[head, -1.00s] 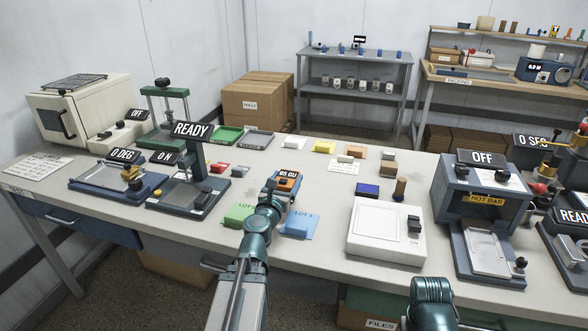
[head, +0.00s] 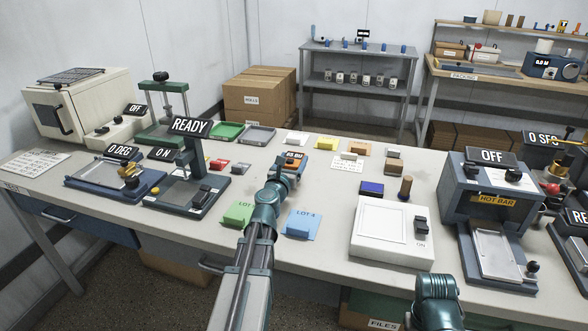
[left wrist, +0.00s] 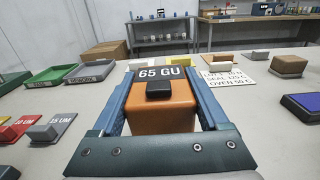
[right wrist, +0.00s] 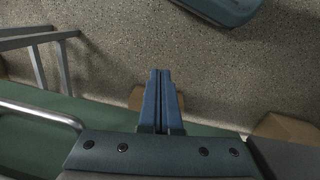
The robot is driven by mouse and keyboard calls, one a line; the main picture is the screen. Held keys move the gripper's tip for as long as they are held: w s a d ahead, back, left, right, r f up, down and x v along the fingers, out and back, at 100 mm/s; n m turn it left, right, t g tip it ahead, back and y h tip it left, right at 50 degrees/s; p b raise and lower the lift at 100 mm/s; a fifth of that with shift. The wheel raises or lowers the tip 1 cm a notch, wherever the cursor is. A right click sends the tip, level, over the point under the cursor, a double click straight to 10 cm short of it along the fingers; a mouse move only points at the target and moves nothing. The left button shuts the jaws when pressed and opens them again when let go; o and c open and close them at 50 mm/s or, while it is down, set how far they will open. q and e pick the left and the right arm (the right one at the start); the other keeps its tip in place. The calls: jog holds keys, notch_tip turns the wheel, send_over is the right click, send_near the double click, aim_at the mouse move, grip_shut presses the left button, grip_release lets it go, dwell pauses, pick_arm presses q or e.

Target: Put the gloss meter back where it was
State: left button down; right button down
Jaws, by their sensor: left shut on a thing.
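The gloss meter (head: 296,168) is an orange block with a black button and a "65 GU" sign. My left gripper (head: 288,171) is shut on it, a finger on each side. In the left wrist view the gloss meter (left wrist: 160,114) sits upright between the blue fingers. It is over the middle of the table, beyond the green and blue lot cards; I cannot tell whether it touches the tabletop. My right gripper (right wrist: 160,100) is shut and empty in the right wrist view, pointing down over the floor; its fingers do not show in the head view.
The green card (head: 238,214) and blue card (head: 301,224) lie at the near edge. A white light box (head: 385,230) and hot bar sealer (head: 490,200) stand to the right. A stand with a READY sign (head: 191,125) is to the left. Small blocks and a printed card (head: 347,162) lie beyond.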

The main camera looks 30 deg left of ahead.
pick_arm(q)
jog(key=shift+w+a+f+b, duration=0.1)
jog(key=shift+w+f+b, duration=0.1)
jog(key=shift+f+b, duration=0.75)
jog(key=shift+w+a+f+b, duration=0.1)
jog(key=shift+w+f+b, duration=0.05)
jog(key=shift+f+b, duration=0.7)
jog(key=shift+f, duration=0.15)
grip_release()
